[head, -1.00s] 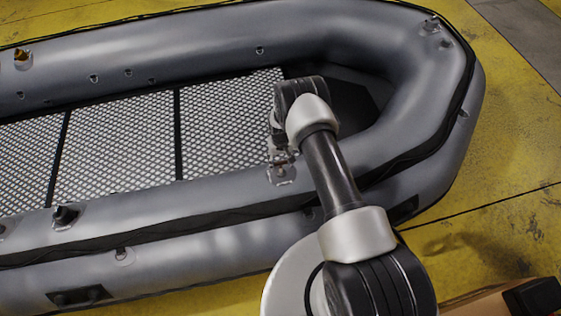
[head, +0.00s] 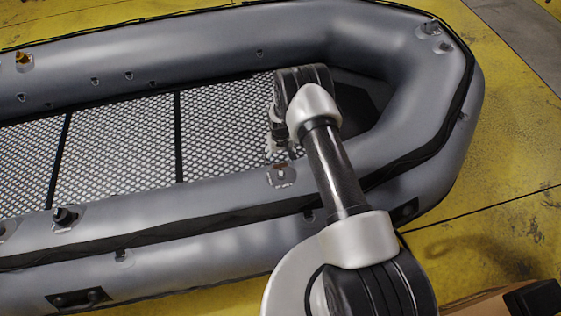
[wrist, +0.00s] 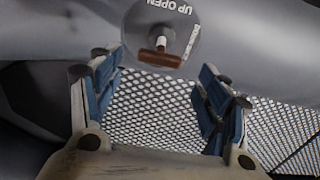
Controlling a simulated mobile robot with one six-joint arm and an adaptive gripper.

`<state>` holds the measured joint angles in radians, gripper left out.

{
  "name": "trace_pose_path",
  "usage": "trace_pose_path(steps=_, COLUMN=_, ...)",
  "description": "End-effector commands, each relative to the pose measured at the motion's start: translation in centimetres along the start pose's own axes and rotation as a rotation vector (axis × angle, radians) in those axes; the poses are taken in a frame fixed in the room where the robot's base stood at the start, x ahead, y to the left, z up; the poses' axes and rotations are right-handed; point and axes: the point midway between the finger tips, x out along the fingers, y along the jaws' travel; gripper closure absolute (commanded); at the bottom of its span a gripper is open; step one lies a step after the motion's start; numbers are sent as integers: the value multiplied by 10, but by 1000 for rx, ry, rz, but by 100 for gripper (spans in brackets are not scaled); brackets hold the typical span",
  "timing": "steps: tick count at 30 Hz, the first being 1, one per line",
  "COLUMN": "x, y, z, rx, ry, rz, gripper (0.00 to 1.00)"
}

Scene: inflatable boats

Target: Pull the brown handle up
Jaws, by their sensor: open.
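The brown handle (wrist: 160,58) is a short T-shaped bar on a round grey disc (wrist: 150,25) marked "UP OPEN", set on the boat's grey tube. In the wrist view it lies centred between and just beyond the open blue-padded fingers of my gripper (wrist: 158,68), with no visible contact. In the head view the brown handle (head: 281,166) shows small on the inner side of the near tube. My gripper (head: 279,143) is just above it in that picture, over the mesh floor, partly hidden by my wrist.
The grey inflatable boat (head: 180,200) has a metal mesh floor (head: 120,140) with dark seams. Valves and a grab handle (head: 80,298) dot its tubes. Yellow ground surrounds it. A brown box edge (head: 490,303) is at the lower right.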

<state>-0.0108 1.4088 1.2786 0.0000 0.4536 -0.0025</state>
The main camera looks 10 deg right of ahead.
Motion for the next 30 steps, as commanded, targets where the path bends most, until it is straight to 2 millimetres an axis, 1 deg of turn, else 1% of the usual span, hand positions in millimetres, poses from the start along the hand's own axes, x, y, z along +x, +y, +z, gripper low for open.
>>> trace_pose_path(steps=1, x=-14, y=0, z=-2, rx=0, ry=4, rz=0, gripper=30)
trace_pose_path(steps=6, x=-49, y=0, z=-1, rx=0, ry=3, rz=0, gripper=30)
trace_pose_path(steps=9, x=-65, y=0, z=0, rx=0, ry=2, rz=0, gripper=30)
trace_pose_path(steps=12, x=-76, y=0, z=0, rx=0, ry=1, rz=0, gripper=30)
trace_pose_path(steps=17, x=-83, y=0, z=0, rx=0, ry=0, rz=0, gripper=30)
trace_pose_path(steps=30, x=-83, y=0, z=0, rx=0, ry=0, rz=0, gripper=30)
